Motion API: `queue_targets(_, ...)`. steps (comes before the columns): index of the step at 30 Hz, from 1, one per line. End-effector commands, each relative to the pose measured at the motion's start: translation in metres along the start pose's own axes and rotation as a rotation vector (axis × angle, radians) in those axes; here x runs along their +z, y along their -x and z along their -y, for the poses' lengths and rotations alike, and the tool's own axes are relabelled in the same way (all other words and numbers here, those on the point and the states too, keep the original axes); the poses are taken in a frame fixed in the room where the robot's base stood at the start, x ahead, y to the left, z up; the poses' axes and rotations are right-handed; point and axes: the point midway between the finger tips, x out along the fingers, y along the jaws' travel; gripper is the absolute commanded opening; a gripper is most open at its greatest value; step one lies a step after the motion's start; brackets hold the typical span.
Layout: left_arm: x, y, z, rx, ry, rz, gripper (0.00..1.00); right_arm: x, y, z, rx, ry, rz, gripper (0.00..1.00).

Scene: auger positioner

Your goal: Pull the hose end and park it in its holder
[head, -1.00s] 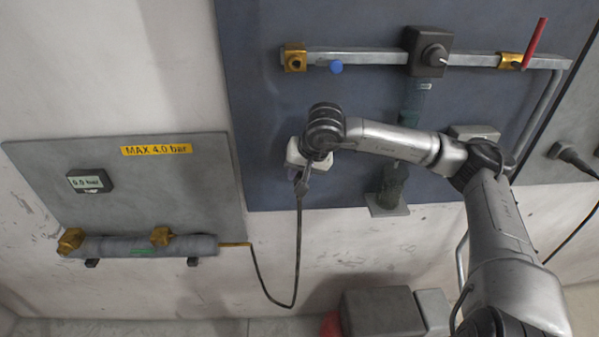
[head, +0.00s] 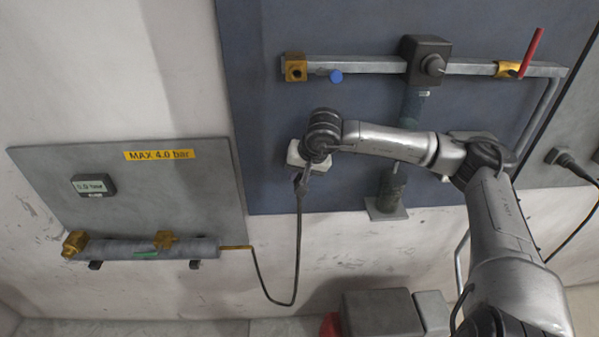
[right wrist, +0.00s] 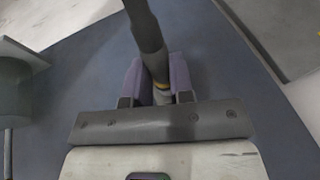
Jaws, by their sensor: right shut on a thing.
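The hose (head: 297,245) is thin and black. It hangs from my right gripper (head: 301,180) in a loop and runs to the brass outlet at the right end of the grey manifold. The gripper is in front of the lower left part of the blue panel. I cannot tell which fitting is the holder. My left gripper is not in view.
A rail (head: 375,69) with brass fittings and a red lever crosses above. The grey manifold (head: 190,249) is at lower left. Grey boxes (head: 380,314) stand below.

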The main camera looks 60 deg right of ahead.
Motion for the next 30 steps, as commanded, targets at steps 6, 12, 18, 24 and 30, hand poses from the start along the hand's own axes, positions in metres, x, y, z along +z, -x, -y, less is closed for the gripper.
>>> queue_targets(6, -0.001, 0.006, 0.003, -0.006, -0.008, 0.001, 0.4, -0.004, -0.001, 0.0, 0.001, -0.001, -0.002, 0.0)
queue_targets(12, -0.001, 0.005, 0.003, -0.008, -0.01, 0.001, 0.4, -0.004, -0.002, -0.001, 0.001, 0.0, -0.001, 0.33)
queue_targets(18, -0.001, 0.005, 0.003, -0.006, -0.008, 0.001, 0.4, -0.004, -0.002, -0.001, 0.001, 0.0, -0.001, 0.51)
queue_targets(24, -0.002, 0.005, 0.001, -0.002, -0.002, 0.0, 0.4, -0.004, -0.002, -0.001, 0.001, 0.0, 0.0, 0.51)
queue_targets(30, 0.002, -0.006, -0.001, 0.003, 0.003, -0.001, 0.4, -0.003, 0.003, -0.001, -0.001, -0.001, -0.001, 0.51)
